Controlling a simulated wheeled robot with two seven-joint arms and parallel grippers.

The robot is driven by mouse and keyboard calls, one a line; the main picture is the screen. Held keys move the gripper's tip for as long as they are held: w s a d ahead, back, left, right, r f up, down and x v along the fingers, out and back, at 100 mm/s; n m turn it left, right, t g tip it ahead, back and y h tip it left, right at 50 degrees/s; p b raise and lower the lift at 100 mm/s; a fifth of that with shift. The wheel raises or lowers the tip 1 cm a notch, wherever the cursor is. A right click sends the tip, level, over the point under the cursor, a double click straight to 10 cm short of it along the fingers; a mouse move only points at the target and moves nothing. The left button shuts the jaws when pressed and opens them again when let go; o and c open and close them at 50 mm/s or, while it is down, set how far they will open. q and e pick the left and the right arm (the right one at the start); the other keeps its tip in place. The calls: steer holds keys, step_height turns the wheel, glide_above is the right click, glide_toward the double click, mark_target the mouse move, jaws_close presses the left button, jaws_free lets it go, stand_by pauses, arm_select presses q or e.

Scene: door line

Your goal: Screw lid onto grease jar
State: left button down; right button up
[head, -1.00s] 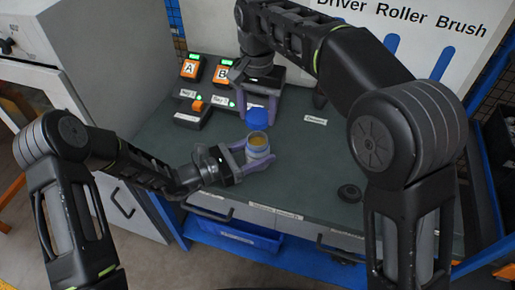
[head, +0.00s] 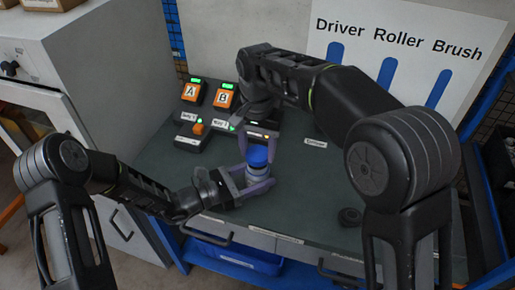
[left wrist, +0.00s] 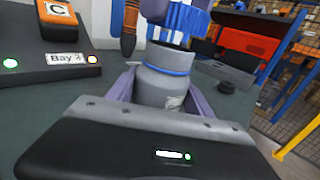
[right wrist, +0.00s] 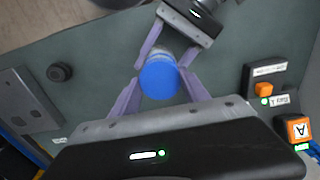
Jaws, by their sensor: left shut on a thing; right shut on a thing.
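The grey grease jar (left wrist: 165,88) stands upright between the fingers of my left gripper (head: 250,184), which is shut on it. The blue lid (head: 257,156) is in the fingers of my right gripper (head: 258,145), which is shut on it from above. In the right wrist view the lid (right wrist: 159,80) covers the jar mouth.
A small black round part (head: 349,217) lies to the right. A blue bin (head: 235,257) is below the front edge.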

mark_target(258, 175)
steer(key=shift+f, duration=0.1)
steer(key=shift+f, duration=0.8)
steer(key=shift+f, duration=0.55)
stand_by(0.5)
